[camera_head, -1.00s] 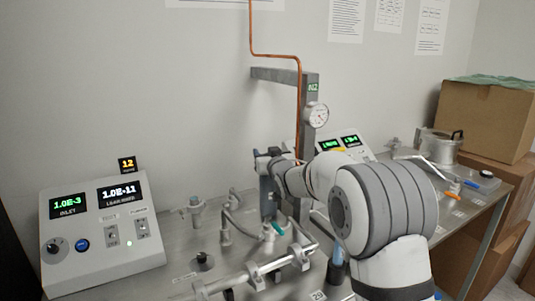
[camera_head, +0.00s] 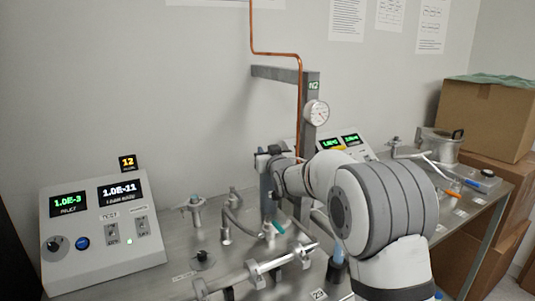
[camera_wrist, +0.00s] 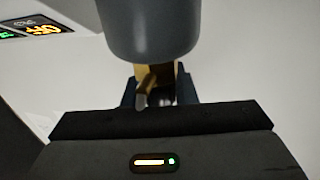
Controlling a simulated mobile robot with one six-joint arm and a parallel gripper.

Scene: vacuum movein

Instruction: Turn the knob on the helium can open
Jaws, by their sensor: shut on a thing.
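In the wrist view, a smooth grey cylinder with a rounded end, which looks like the helium can (camera_wrist: 148,28), fills the top middle. A brass-coloured piece (camera_wrist: 152,76), apparently its knob or valve, sticks out below that rounded end. My gripper (camera_wrist: 158,90) is shut on this piece, with a dark finger on each side. The knob's exact shape and turned position are hard to tell. In the head view my gripper (camera_head: 268,160) is beside the grey upright post, partly hidden by my wrist, and I cannot make out the can clearly there.
A grey post (camera_head: 308,115) with a gauge (camera_head: 316,112) and copper pipe (camera_head: 299,95) stands close by my gripper. A console (camera_head: 100,230) is at left, pipe fittings (camera_head: 255,272) in front. A metal pot (camera_head: 437,146) and cardboard box (camera_head: 487,115) are at right.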

